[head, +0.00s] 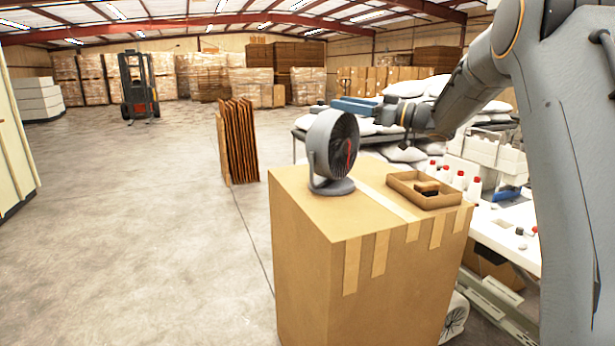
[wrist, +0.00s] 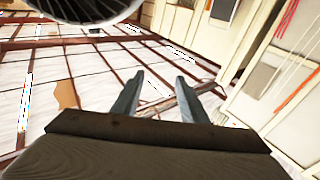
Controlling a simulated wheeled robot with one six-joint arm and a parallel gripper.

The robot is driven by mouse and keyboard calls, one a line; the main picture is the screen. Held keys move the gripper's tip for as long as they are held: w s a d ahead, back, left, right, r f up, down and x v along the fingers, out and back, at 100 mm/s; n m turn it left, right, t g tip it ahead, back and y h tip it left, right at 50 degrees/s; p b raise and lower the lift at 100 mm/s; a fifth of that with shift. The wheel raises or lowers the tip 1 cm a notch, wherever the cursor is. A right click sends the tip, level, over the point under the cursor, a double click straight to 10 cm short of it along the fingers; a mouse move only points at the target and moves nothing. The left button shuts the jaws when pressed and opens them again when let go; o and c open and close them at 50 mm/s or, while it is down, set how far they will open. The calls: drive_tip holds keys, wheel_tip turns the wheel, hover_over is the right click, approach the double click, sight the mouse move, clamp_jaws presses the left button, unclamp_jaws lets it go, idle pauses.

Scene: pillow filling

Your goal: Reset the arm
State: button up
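My arm comes in from the right of the head view and reaches left, over the area behind the cardboard box. Its end, my gripper (head: 388,113), is above the box's far side, just right of the grey fan (head: 333,150); its fingers are hard to make out there. In the wrist view my gripper (wrist: 161,84) shows two grey fingers standing apart with nothing between them. A dark brown, wood-like surface crosses the bottom of that view; I cannot tell what it is. A dark round grille, probably the fan, shows at the wrist view's top left (wrist: 88,8).
The fan stands on a large cardboard box (head: 360,270), beside a small brown tray (head: 425,200) holding a dark-topped item. Red-capped white bottles (head: 459,181) and white pillows (head: 405,88) are behind to the right. Folded cardboard (head: 238,140) stands left. The left floor is open.

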drive_tip(key=d+f+m+t+h, duration=0.6)
drive_tip(key=f+m+h, duration=0.2)
drive_tip(key=f+h, duration=0.15)
drive_tip(key=s+d+f+m+g+h+b, duration=0.1)
drive_tip(key=s+d+f+m+g+h, duration=0.15)
drive_tip(key=s+f, duration=0.3)
drive_tip(key=s+d+f+m+g+h, duration=0.1)
drive_tip(key=s+d+f+g+h, duration=0.1)
drive_tip(key=s+f+h, duration=0.35)
drive_tip(key=s+f+g, duration=0.3)
drive_tip(key=s+f, duration=0.2)
drive_tip(key=s, duration=0.5)
drive_tip(key=s+a+f+m+g, duration=0.1)
drive_tip(key=s+f+g, duration=0.2)
drive_tip(key=s+f, duration=0.3)
drive_tip(key=s+f+g, duration=0.3)
drive_tip(key=s+f, duration=0.2)
drive_tip(key=s, duration=1)
drive_tip(key=shift+a+f+m+y+b, duration=0.35)
drive_tip(key=shift+a+b, duration=0.05)
drive_tip(key=shift+b, duration=0.05)
drive_tip(key=shift+g, duration=0.25)
